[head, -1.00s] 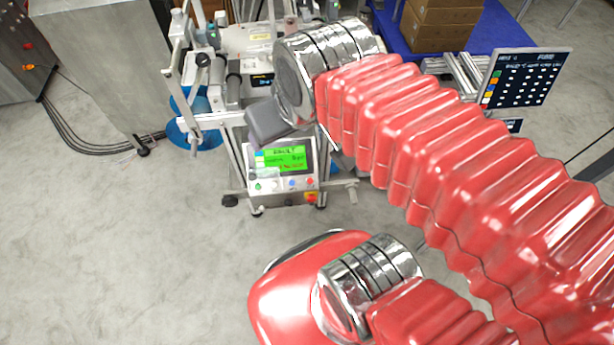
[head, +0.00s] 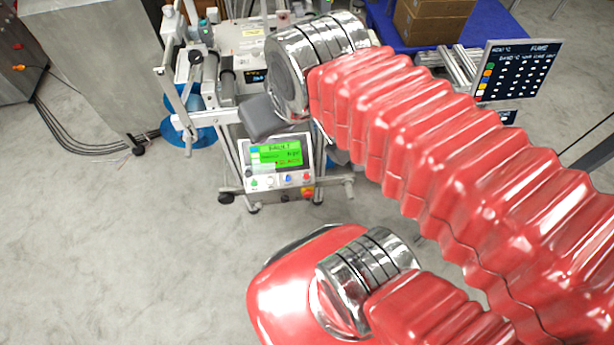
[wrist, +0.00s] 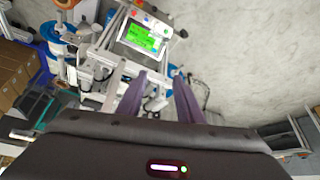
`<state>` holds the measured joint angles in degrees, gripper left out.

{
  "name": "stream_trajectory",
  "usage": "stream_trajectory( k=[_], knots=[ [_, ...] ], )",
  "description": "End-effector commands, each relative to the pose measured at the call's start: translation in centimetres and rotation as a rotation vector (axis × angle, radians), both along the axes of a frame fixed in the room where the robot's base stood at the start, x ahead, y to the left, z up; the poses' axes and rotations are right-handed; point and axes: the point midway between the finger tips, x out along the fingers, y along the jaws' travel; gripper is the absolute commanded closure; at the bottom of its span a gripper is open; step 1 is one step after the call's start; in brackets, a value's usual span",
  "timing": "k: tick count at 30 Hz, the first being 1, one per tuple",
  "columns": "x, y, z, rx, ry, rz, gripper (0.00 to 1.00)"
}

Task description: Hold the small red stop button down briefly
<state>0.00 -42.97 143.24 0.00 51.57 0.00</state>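A grey control panel with a lit green screen (head: 275,153) stands low at the front of a machine, left of centre in the head view. A row of small buttons sits under the screen. The small red button (head: 306,177) is at the row's right end, beside a blue one (head: 287,178).
A red-and-yellow knob (head: 308,192) sits just below the red button. A metal frame with rollers (head: 228,85) and blue reels (head: 200,130) stands behind and left. A blue table (head: 480,25) with cardboard boxes (head: 432,22) is at the back. The floor in front is clear.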

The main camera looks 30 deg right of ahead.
Motion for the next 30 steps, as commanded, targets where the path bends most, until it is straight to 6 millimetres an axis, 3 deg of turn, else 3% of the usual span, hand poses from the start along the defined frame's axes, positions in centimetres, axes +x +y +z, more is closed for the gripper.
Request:
stream_trajectory(
  k=[14, 30],
  knots=[
    [0.00, 0.00, 0.00, 0.000, 0.000, 0.000, 1.00],
    [0.00, 0.00, 0.00, 0.000, 0.000, 0.000, 1.00]
  ],
)
